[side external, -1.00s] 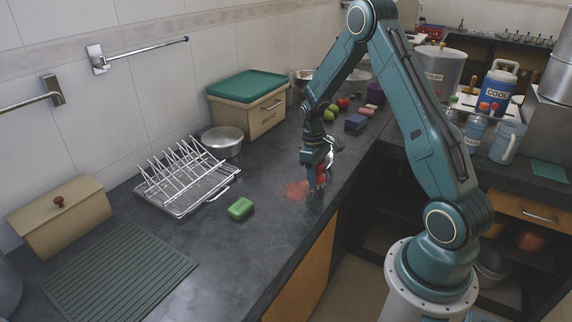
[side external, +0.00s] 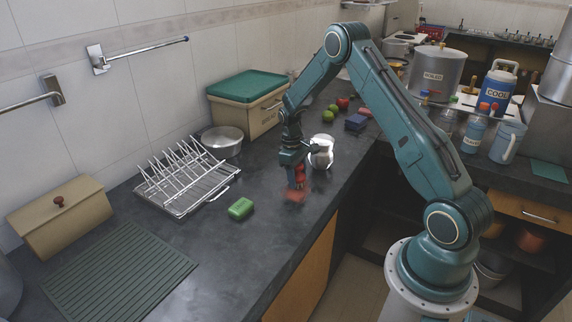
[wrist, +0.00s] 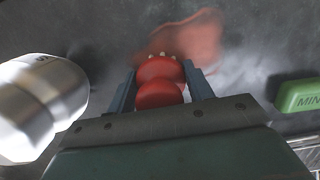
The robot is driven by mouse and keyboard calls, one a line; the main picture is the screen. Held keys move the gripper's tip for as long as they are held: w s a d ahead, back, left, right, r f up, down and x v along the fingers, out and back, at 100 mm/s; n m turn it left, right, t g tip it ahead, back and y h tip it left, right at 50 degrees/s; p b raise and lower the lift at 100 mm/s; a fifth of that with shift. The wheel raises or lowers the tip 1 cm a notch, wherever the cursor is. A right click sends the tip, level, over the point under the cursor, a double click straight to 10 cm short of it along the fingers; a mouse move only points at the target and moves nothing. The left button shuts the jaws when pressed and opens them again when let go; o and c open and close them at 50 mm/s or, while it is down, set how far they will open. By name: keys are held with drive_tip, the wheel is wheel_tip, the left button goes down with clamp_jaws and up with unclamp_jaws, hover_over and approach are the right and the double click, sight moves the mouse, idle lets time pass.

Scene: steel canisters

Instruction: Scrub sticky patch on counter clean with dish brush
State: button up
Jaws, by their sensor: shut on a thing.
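My gripper (side external: 297,178) is shut on a red dish brush (side external: 299,172) and holds it head-down, low over the counter (side external: 250,255). In the wrist view the brush (wrist: 160,94) shows between the two fingers (wrist: 160,80), with a few pale bristle tips at its far edge. The sticky patch (side external: 291,196) is a reddish smear on the dark counter, directly beneath and beside the brush. In the wrist view the patch (wrist: 196,38) spreads just beyond the brush, to the right. Whether the bristles touch the counter is unclear.
A shiny steel canister (side external: 321,152) stands close to my gripper, at left in the wrist view (wrist: 40,100). A green block (side external: 240,209) lies to the left in the side view. A wire rack (side external: 186,180) stands farther left.

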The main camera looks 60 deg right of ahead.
sight(283, 187)
drive_tip(key=w, duration=0.3)
drive_tip(key=shift+w, duration=0.15)
drive_tip(key=shift+s+a, duration=0.2)
drive_tip(key=shift+a, duration=0.85)
drive_tip(key=shift+s, duration=4.95)
drive_tip(key=shift+a, duration=0.8)
drive_tip(key=shift+w+a, duration=0.2)
drive_tip(key=shift+w, duration=5)
wheel_tip(283, 187, up, 8)
drive_tip(key=shift+r, duration=0.15)
drive_tip(key=shift+s+d, duration=0.1)
drive_tip(key=shift+s, duration=0.1)
